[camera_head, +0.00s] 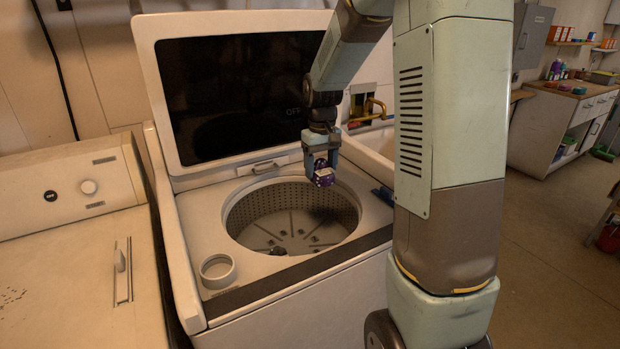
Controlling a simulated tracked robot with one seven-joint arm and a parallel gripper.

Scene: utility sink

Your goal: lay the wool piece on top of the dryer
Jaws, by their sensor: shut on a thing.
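My gripper (322,160) points down above the right rear part of the washer's open tub.
The washer (195,225) stands beside the dryer with its lid (160,120) raised at the back. A small dark thing (278,250) lies in its drum (265,215). A sink (372,150) is behind at the right. My arm hides part of the right side.

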